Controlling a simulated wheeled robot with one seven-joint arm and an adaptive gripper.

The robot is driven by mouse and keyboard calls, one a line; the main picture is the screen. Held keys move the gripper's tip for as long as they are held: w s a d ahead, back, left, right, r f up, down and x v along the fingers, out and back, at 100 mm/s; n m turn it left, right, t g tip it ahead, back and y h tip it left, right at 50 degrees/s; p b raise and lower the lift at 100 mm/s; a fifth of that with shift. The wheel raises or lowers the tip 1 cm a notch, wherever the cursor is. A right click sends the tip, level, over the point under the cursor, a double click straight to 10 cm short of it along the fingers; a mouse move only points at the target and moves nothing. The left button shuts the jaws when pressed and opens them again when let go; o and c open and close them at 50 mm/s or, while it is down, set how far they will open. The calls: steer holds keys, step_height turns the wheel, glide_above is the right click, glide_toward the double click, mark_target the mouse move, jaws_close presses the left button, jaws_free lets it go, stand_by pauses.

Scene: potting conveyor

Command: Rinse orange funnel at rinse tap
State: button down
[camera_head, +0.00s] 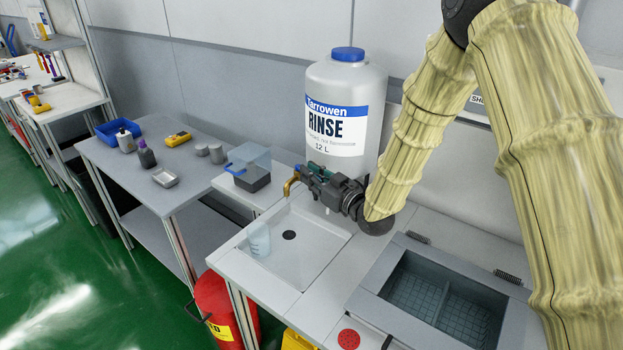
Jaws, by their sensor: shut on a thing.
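My gripper (308,174) reaches in from the right at the sink's back edge, in front of the rinse jug, pointing left. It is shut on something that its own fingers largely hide. A small orange-gold curved piece (290,186) shows at its fingertips, above the sink's back left part. I take this as the orange funnel, but it is too small to tell it from a tap spout. The white rinse jug (345,115) has a blue cap and a "RINSE 12 L" label. The tap area at its base is mostly hidden behind my gripper.
The white sink (310,260) has a dark drain and a translucent bluish cup (259,240) at its left. A clear-topped box (250,167) stands left of it; a grey lidded basin (440,300) is at the right. Bottles and small items stand on the left bench (150,195).

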steer(key=shift+s+f+m+t+h+b, duration=0.2)
steer(key=shift+m+t+h+b, duration=0.1)
steer(key=shift+m+t+h, duration=0.15)
steer(key=shift+r, duration=0.1)
steer(key=c, duration=1.4)
jaws_free()
steer(key=shift+s+d+r, duration=0.1)
steer(key=shift+d, duration=0.05)
steer(key=shift+c, duration=0.2)
steer(key=shift+a, duration=0.2)
steer(key=v, duration=1.2)
